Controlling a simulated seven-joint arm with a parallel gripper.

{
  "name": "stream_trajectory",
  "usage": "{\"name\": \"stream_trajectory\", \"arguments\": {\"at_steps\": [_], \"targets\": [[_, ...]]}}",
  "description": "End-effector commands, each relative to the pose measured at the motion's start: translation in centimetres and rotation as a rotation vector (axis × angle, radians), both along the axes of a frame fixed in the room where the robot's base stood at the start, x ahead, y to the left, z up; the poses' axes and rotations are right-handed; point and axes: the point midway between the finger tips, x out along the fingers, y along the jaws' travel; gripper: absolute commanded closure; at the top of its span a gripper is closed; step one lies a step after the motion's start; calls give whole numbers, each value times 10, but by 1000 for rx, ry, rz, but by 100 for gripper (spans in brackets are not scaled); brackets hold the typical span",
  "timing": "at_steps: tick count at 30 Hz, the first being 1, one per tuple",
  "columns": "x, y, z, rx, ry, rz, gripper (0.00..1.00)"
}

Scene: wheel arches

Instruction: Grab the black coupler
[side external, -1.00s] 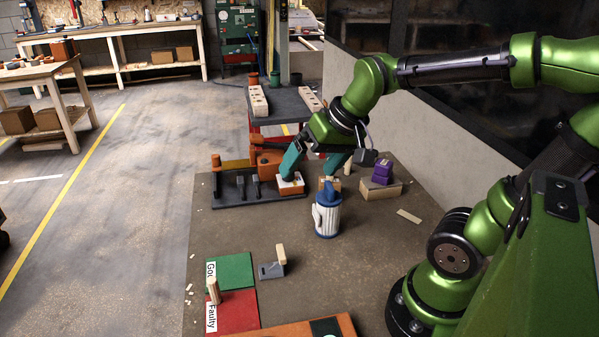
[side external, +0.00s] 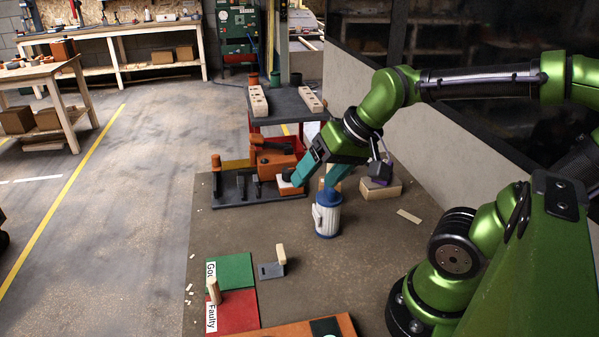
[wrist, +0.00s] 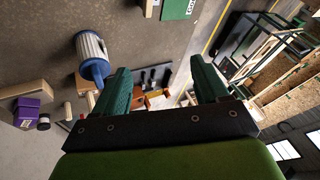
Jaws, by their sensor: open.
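My gripper (side external: 312,184) is open, with two teal fingers. In the side view it hangs tilted above the back of the grey table, near the blue and white motor-like cylinder (side external: 327,218). In the wrist view the gripper (wrist: 163,76) has nothing between its fingertips. A small dark cylinder (wrist: 43,122), possibly the black coupler, lies beside the purple part (wrist: 27,112) at the left of the wrist view, well apart from the fingers. I cannot make it out in the side view, where my wrist covers that area.
A dark fixture (side external: 232,200) with black uprights and orange parts stands at the back left. A wooden block (side external: 381,190) sits right of the cylinder. Green (side external: 236,271) and red (side external: 238,312) pads lie at the front left.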

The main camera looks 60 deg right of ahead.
Motion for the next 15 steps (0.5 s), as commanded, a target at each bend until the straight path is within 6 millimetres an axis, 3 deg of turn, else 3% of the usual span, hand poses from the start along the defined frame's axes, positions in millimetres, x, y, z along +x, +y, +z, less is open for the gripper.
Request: {"name": "stream_trajectory", "arguments": {"at_steps": [5, 9, 15], "targets": [[42, -81, -18, 213, 142, -450, 27], [60, -164, -38, 415, 217, -967, 27], [51, -295, -71, 679, 203, -1810, 27]]}}
